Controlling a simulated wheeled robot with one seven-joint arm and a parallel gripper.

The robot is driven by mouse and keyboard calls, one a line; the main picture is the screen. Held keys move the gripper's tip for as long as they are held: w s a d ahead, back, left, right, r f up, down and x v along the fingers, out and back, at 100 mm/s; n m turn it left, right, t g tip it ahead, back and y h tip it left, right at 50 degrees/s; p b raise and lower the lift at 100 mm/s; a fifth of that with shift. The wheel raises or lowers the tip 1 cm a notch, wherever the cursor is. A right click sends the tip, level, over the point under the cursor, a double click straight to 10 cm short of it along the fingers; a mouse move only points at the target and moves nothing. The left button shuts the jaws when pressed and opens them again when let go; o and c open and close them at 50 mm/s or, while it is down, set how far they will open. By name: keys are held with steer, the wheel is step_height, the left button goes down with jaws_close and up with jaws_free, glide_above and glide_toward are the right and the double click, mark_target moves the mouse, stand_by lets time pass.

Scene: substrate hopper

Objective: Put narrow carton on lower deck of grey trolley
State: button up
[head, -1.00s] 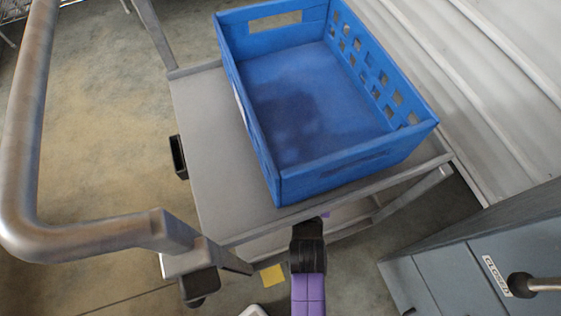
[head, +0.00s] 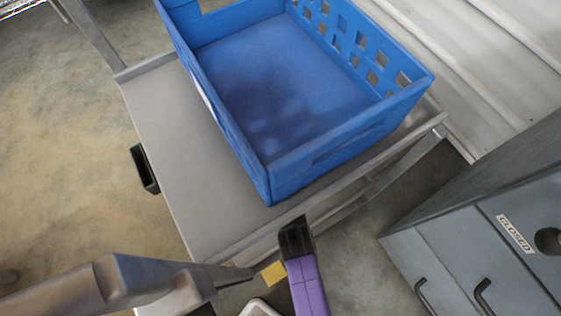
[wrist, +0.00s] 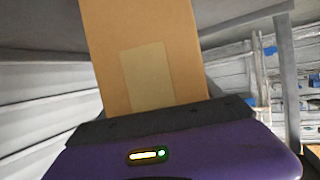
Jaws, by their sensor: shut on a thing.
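The narrow carton (wrist: 145,55) is plain brown with a paler patch on its face. It stands up from my gripper in the wrist view, and the jaws are shut on its near end. In the head view my gripper (head: 295,236), purple with black fingers, is at the near side of the grey trolley (head: 165,130), its tip by the upper deck's edge. The lower deck is mostly hidden under the upper deck. In the wrist view a grey surface lies above the carton, and a grey post (wrist: 287,80) stands to its right.
A blue crate (head: 320,155) sits on the trolley's upper deck. A grey-blue drawer cabinet (head: 440,262) with a CLOSED label stands at the right. A pale ribbed wall (head: 470,60) is behind the trolley. A yellow square (head: 274,272) shows near my gripper. Floor at left is clear.

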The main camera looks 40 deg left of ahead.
steer(key=shift+f, duration=0.2)
steer(key=o, duration=2)
steer(key=shift+f, duration=0.1)
steer(key=p+v, duration=0.4)
steer(key=v, duration=0.8)
steer(key=shift+p, duration=0.3)
